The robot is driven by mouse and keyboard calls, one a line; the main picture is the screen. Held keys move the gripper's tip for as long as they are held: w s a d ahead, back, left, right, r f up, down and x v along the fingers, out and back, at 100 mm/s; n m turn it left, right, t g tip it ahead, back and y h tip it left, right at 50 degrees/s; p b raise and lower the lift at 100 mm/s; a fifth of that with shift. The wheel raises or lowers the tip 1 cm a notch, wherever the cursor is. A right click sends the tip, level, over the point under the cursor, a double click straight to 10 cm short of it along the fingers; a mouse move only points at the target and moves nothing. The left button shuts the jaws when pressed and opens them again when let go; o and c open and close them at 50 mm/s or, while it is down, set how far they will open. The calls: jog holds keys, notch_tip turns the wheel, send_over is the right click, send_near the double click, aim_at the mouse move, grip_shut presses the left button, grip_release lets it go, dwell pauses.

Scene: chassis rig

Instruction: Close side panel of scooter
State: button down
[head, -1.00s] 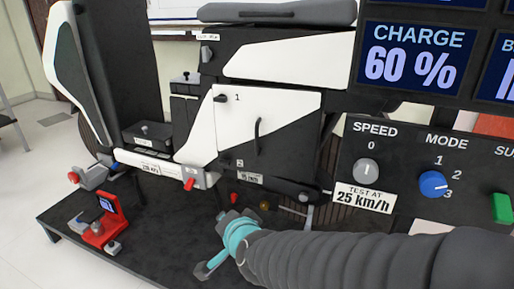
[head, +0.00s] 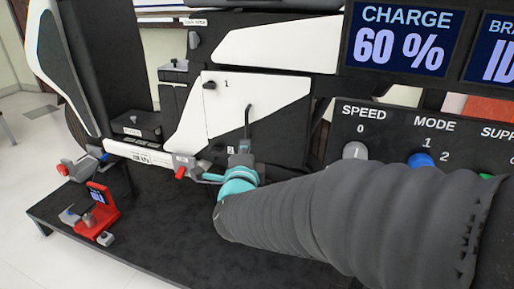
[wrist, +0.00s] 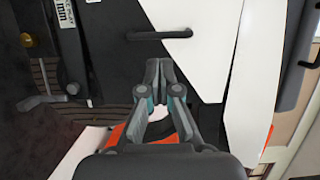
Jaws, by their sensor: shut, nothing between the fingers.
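The scooter's side panel (head: 225,105) is white and black, with a small dark knob beside the number 1 and a dark upright bar handle (head: 247,122). I cannot tell whether the panel sits flush or slightly out from the body. My gripper (head: 241,158) is at the lower end of the handle, in front of the panel's lower part. In the wrist view, my gripper's fingers (wrist: 159,68) are together with nothing between them. The handle (wrist: 160,36) lies just beyond the fingertips, with a visible gap in the picture. My arm hides the panel's lower right surroundings.
The console with the speed knob (head: 355,150) and blue mode knob (head: 421,160) stands close to the right, behind my arm. A red device (head: 101,212) stands on the dark platform (head: 160,225) at left. A red lever (head: 181,172) sticks out below the panel.

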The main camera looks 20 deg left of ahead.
aim_at(248, 128)
jog(key=x, duration=0.8)
jog(key=shift+w, duration=0.15)
jog(key=shift+d, duration=0.1)
